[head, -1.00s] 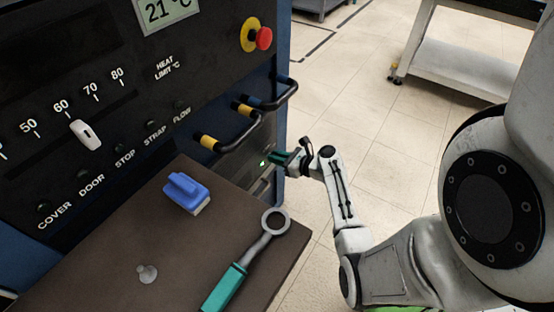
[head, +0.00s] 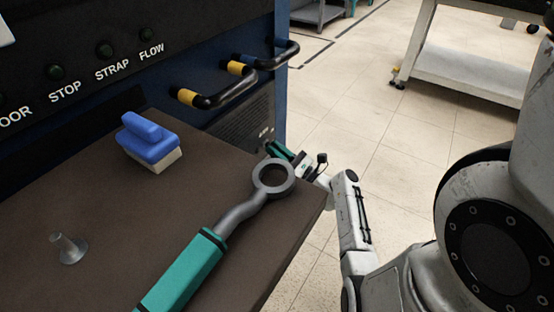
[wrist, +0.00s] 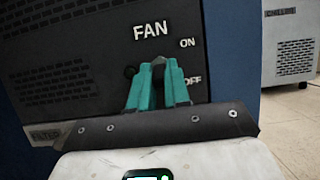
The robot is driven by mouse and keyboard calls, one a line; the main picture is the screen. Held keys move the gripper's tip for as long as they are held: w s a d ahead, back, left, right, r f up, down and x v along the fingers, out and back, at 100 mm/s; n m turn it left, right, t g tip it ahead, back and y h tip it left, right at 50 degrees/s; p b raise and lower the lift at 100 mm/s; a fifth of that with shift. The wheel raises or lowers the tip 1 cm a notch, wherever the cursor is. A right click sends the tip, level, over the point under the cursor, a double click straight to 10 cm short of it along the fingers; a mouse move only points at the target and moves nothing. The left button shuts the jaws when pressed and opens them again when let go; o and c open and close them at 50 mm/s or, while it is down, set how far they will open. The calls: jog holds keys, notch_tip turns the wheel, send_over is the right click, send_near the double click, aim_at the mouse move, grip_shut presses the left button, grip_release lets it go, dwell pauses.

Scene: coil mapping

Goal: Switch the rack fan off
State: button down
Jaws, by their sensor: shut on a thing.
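The rack's fan panel (wrist: 150,31) fills much of the wrist view, marked FAN, with ON above OFF at the right. My gripper (wrist: 158,68) has its teal fingers drawn together at this panel, beside the ON and OFF marks. It is shut on the fan switch (wrist: 158,60), of which only a small grey bit shows between the fingertips; its position is mostly hidden. In the head view my gripper (head: 278,150) is at the rack's lower right, beyond the table edge, partly hidden.
The brown tabletop (head: 110,215) in front of the rack holds a blue brush (head: 150,140), a teal-handled ring wrench (head: 190,265) and a small grey peg (head: 68,248). Yellow-banded handles (head: 230,90) jut out above the gripper. Open floor (head: 400,150) lies right of the rack.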

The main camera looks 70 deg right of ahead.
jog(key=shift+w+t+b, duration=0.1)
jog(key=shift+t+b, duration=0.4)
jog(key=shift+b, duration=0.1)
jog(key=c, duration=1.1)
grip_release()
jog(key=shift+f, duration=0.1)
jog(key=p+v, duration=0.1)
jog(key=v, duration=0.9)
jog(key=shift+s+a+f, duration=0.15)
jog(key=shift+s, duration=0.25)
jog(key=shift+s, duration=0.1)
